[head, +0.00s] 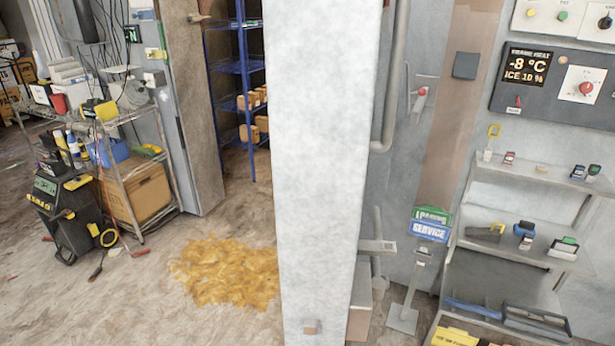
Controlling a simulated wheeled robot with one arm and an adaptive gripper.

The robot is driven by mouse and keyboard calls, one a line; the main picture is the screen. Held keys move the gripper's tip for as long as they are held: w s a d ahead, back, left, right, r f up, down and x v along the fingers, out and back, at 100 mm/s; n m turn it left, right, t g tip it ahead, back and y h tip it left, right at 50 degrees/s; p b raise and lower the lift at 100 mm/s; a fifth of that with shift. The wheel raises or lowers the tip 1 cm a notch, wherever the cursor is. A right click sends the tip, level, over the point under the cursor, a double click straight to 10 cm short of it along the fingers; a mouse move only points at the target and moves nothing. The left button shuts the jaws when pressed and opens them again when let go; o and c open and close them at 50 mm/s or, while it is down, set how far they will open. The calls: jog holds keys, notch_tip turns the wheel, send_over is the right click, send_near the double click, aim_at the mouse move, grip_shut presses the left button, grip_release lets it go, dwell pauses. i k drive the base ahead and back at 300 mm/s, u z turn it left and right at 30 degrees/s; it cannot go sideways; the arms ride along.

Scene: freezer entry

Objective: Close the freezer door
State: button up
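A tall, pale, frosted panel (322,150), which looks like the freezer door, stands upright in the middle of the head view, swung out from the wall. A grey lever-like piece (378,247) sticks out at its right edge. Left of the panel is the open doorway, with blue shelving (243,68) and cardboard boxes inside. The panel hides the right part of the doorway, and its hinges cannot be made out. My gripper is not in view.
A yellow-brown patch (225,272) lies on the floor before the doorway. A wire cart (165,195) and a dark machine (65,215) stand left. At right are a control panel (555,83), shelves (520,262) and a service sign (429,231). The floor at lower left is mostly clear.

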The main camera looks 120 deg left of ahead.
aim_at(322, 56)
jog(key=u, duration=2.3)
jog(key=i, duration=1.9)
jog(key=u, duration=1.9)
jog(key=k, duration=0.95)
jog(key=u, duration=0.85)
